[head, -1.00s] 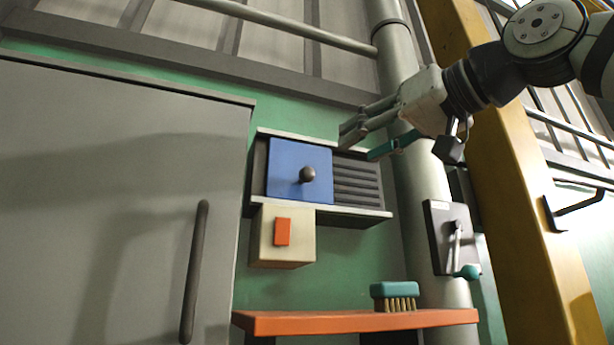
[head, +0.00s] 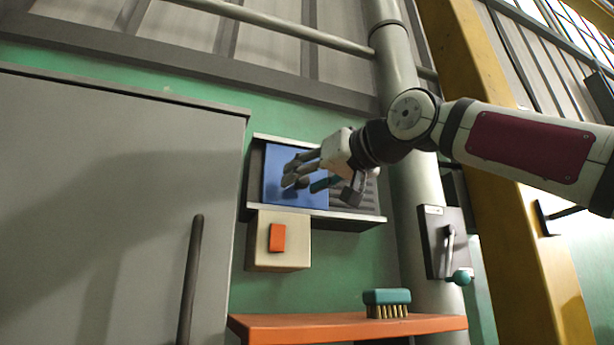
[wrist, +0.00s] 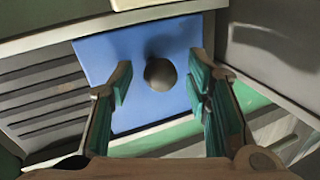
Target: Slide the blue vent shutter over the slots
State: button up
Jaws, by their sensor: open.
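The blue vent shutter (head: 283,172) is a flat square plate in a frame with rails (head: 335,217) above and below. It covers the left part of the frame, and dark slots (head: 368,197) show to its right. In the wrist view the shutter (wrist: 112,62) carries a round dark knob (wrist: 160,74), with the slots (wrist: 45,95) at left. My gripper (wrist: 160,85) is open, its green-padded fingers on either side of the knob with gaps between. In the head view my gripper (head: 300,178) is in front of the shutter and partly hides the knob.
Below the vent is a beige box with an orange switch (head: 277,237). An orange shelf (head: 300,327) holds a green brush (head: 387,302). A grey cabinet door (head: 110,200) stands left. A pipe, a lever panel (head: 440,245) and a yellow column (head: 520,200) are at right.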

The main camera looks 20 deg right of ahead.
jog(key=shift+w, duration=0.1)
grip_shut()
jog(key=d, duration=1.3)
jog(key=shift+d, duration=0.2)
grip_release()
jog(key=shift+d, duration=0.15)
jog(key=v, duration=1.2)
